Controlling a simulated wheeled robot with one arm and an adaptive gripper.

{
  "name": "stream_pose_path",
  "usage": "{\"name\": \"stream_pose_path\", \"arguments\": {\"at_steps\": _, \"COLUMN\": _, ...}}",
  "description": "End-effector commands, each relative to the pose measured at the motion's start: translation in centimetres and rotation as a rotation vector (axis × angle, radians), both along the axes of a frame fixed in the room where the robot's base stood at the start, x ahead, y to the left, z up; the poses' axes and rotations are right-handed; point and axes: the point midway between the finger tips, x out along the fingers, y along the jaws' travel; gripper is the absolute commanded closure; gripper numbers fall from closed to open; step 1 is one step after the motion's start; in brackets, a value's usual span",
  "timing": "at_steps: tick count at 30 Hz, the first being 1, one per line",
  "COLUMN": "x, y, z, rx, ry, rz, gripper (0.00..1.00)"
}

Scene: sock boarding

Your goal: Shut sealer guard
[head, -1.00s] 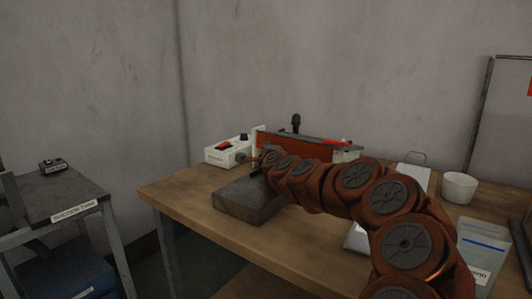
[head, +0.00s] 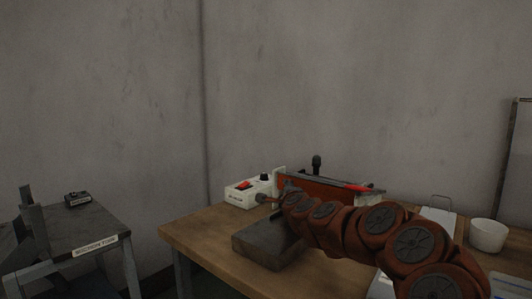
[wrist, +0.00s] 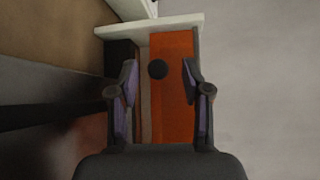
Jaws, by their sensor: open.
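The sealer stands at the back of the wooden table, with a white control box (head: 246,193) carrying a red switch and black knob. Its orange guard (head: 308,187) shows as a long panel standing up behind my arm, under a dark bar with an upright black knob (head: 316,163). In the wrist view the orange guard (wrist: 174,112) runs between my fingers, with a round black knob (wrist: 158,69) on it and a white end plate beyond. My gripper (wrist: 160,76) is open, its fingers either side of the knob; contact cannot be told. In the head view my arm hides the gripper.
A dark grey block (head: 266,243) lies on the table (head: 200,232) in front of the sealer. A white cup (head: 487,235) stands at the right. A separate grey side table (head: 80,230) with a small black device (head: 77,198) is at the left.

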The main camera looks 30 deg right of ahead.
Motion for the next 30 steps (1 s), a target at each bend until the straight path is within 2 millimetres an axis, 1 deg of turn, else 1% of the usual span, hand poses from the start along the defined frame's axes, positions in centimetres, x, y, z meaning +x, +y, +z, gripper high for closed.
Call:
{"name": "stream_pose_path", "arguments": {"at_steps": 1, "x": 0.0, "y": 0.0, "z": 0.6, "rx": 0.013, "ry": 0.006, "rz": 0.0, "gripper": 0.51}}
{"name": "stream_pose_path", "arguments": {"at_steps": 30, "x": -0.3, "y": 0.9, "z": 2.4, "rx": 0.311, "ry": 0.108, "rz": 0.0, "gripper": 0.51}}
